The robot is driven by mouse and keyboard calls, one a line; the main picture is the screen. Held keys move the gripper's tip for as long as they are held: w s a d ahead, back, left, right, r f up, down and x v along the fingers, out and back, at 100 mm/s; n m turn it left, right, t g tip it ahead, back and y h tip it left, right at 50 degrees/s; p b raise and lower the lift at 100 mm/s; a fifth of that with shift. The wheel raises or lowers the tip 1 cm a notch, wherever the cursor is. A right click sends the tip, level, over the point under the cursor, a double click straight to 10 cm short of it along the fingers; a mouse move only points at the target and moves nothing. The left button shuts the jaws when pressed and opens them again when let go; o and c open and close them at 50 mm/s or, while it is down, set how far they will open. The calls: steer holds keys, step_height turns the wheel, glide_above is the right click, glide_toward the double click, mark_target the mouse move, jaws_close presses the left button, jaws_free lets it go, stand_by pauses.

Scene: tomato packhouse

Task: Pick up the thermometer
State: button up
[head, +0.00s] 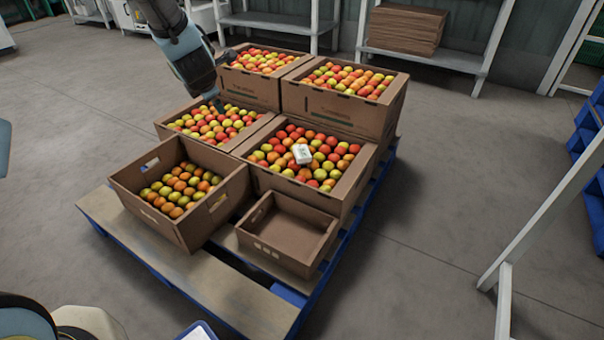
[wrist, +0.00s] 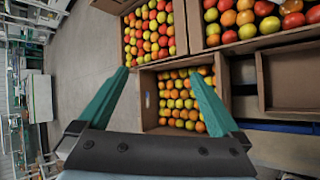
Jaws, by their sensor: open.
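The thermometer looks to be the small white device (head: 302,154) lying on top of the tomatoes in the middle right box (head: 352,190). In the wrist view a pale bit at the top right edge may be part of it, but I cannot tell. My gripper (wrist: 158,75) is open and empty, its two teal fingers spread wide. In the head view it hangs above the boxes at the upper left of the stack, apart from the white device and to its left.
Several cardboard boxes of tomatoes stand on a blue-edged pallet (head: 140,233). A part-filled box (head: 222,208) is at front left, and a small empty box (head: 290,238) at front centre. A white metal frame (head: 540,200) stands at right. The floor between is clear.

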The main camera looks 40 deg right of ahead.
steer(key=s+d+f+n+t+h+b, duration=0.1)
steer(key=s+d+f+n+b, duration=0.25)
steer(key=d+f, duration=0.3)
steer(key=s+d+f+n+b, duration=0.2)
steer(key=d+f+b, duration=0.2)
steer(key=d+f, duration=0.25)
steer(key=n+t+b, duration=0.2)
steer(key=n+b, duration=0.6)
glide_toward(302, 151)
steer(key=shift+w+a+f+h, duration=0.1)
steer(key=shift+w+a+h, duration=0.05)
steer(key=shift+w+h, duration=0.15)
steer(key=b+x, duration=0.1)
steer(key=x, duration=0.4)
steer(key=b+x, duration=0.1)
steer(key=x, duration=0.1)
steer(key=b+x, duration=0.2)
steer(key=x, duration=0.1)
steer(key=shift+s+f, duration=0.2)
steer(key=shift+f, duration=0.05)
steer(key=shift+w+d, duration=0.2)
steer(key=shift+r, duration=0.1)
jaws_close()
